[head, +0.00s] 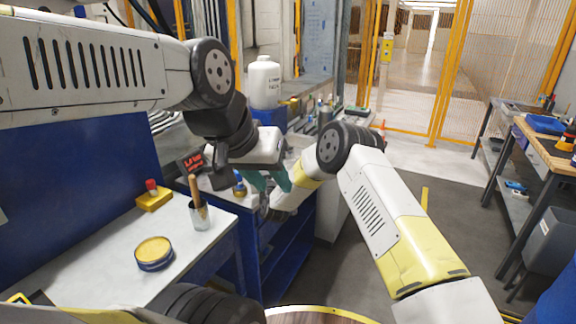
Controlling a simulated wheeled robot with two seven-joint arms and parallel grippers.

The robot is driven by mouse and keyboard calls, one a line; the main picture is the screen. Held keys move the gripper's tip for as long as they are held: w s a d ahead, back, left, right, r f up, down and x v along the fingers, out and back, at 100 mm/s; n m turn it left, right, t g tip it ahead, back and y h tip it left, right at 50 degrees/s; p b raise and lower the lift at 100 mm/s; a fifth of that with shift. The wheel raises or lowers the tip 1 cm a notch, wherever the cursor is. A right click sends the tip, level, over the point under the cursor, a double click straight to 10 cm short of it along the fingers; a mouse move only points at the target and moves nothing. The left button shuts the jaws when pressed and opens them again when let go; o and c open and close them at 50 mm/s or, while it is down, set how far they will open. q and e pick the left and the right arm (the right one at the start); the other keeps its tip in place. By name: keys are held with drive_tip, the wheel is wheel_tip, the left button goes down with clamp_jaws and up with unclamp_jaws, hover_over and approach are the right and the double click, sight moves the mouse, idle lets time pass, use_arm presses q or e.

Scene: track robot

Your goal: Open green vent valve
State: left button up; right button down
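I cannot make out a green vent valve in the head view. My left gripper (270,182) hangs over the far end of the workbench area, left of the middle of the picture. Its two teal fingers point down and stand apart, with nothing visible between them. My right arm comes in from the lower right and bends back toward the same spot. Its end (268,207) is small and partly hidden just below the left gripper, so its fingers cannot be read.
A white-topped blue bench (105,253) holds a yellow-lidded tin (154,252), a cup with a brush (200,214) and a yellow box with a red button (153,196). A white canister (263,82) stands behind. A wooden-topped table (543,146) is at right. The grey floor between is clear.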

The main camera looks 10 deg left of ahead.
drive_tip(key=shift+d+f, duration=0.35)
drive_tip(key=shift+f, duration=0.3)
drive_tip(key=c, duration=1.3)
unclamp_jaws()
drive_tip(key=shift+c, duration=0.2)
drive_tip(key=shift+s+a+r, duration=0.1)
drive_tip(key=shift+a, duration=0.3)
drive_tip(key=shift+r, duration=0.25)
drive_tip(key=v, duration=0.8)
drive_tip(key=shift+c, duration=0.5)
